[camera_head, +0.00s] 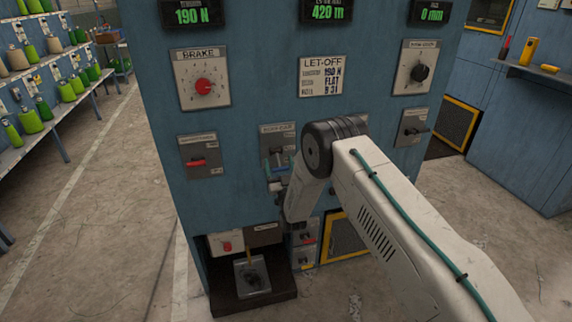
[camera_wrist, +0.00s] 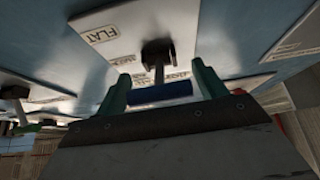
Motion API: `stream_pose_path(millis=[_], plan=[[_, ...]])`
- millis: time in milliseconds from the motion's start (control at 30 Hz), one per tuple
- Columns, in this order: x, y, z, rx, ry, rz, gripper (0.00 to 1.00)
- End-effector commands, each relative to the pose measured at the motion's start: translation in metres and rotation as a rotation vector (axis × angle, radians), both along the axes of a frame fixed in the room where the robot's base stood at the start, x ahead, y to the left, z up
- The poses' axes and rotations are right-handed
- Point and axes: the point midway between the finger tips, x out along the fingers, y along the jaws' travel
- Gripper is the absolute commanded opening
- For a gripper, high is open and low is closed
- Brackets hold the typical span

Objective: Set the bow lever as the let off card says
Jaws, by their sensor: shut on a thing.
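The let-off card (camera_head: 322,76) on the blue cabinet reads 190 N, FLAT and a last line like B 31. The bow lever's pale plate (camera_head: 278,129) is below it, partly hidden by my arm. In the wrist view the lever shows as a blue crossbar handle (camera_wrist: 160,93) on a dark stem, beside a plate label reading FLAT (camera_wrist: 103,35). My gripper (camera_wrist: 160,82) is shut on this handle, with a green finger at each end. In the head view my gripper (camera_head: 277,165) is at the lever plate. The lever's exact setting is hard to tell.
A brake dial with red knob (camera_head: 203,86) is upper left, a black-knob dial (camera_head: 419,72) upper right. A red switch (camera_head: 197,162) and a dark-handled switch (camera_head: 414,127) flank the lever. A dark tray (camera_head: 252,280) juts out below. Bobbin shelves stand far left.

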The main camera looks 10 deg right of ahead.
Motion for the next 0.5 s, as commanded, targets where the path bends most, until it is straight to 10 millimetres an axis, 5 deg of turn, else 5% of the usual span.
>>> stream_pose_path(millis=[233, 267, 300, 500], plan=[[0.0002, -0.0004, -0.0010, 0.000, 0.003, 0.000, 0.30], [0.0002, -0.0004, -0.0010, 0.000, 0.003, 0.000, 0.79], [0.0002, -0.0005, -0.0010, 0.000, 0.003, 0.000, 0.90], [0.0003, -0.0017, -0.0007, 0.000, 0.003, -0.001, 0.92]])
